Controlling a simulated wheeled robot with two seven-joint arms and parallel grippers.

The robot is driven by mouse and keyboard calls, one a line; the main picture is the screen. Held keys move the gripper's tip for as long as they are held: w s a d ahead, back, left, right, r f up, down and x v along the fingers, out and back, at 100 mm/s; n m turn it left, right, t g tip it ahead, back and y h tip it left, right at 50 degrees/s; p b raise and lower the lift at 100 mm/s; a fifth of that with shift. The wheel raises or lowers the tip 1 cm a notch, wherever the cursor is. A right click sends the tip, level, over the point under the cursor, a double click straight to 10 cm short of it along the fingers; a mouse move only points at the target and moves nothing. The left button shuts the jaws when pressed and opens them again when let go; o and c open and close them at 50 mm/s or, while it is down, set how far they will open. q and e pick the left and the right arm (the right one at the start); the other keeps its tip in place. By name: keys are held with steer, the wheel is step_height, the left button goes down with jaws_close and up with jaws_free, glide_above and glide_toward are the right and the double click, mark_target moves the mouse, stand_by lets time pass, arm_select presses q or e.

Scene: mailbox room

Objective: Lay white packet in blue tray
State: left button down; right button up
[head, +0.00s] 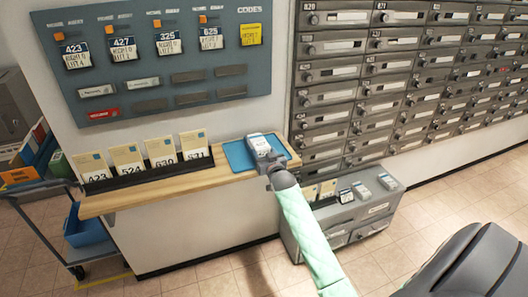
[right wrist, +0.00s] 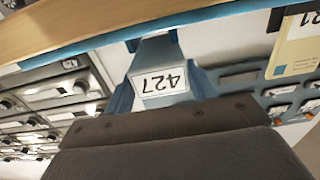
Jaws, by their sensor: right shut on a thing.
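The blue tray (head: 236,156) lies flat on the right end of the wooden counter, against the wall. The white packet (head: 259,144) is over the right part of the tray; whether it touches the tray I cannot tell. My right gripper (head: 270,165) is shut on the packet's near end, its arm reaching up from below. In the right wrist view the packet (right wrist: 157,58) sits between the fingers, with an upside-down label reading 427. The blue edge of the tray (right wrist: 85,45) runs across the top there. My left gripper is not in view.
Numbered cards (head: 127,160) stand in a black rack left of the tray. More packets (head: 362,191) lie on a low grey cabinet (head: 345,222) at right. A board with tags (head: 165,50) and grey mailboxes (head: 400,80) cover the wall.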

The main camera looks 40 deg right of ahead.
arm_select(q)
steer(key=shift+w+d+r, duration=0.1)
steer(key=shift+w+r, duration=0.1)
arm_select(e)
steer(key=shift+f, duration=0.3)
steer(key=o, duration=1.1)
steer(key=shift+c, duration=0.2)
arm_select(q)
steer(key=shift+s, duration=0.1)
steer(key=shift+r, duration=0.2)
arm_select(e)
steer(key=shift+p+v, duration=0.75)
steer(key=shift+v, duration=0.7)
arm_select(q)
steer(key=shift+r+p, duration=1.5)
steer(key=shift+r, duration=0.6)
arm_select(e)
steer(key=v, duration=0.9)
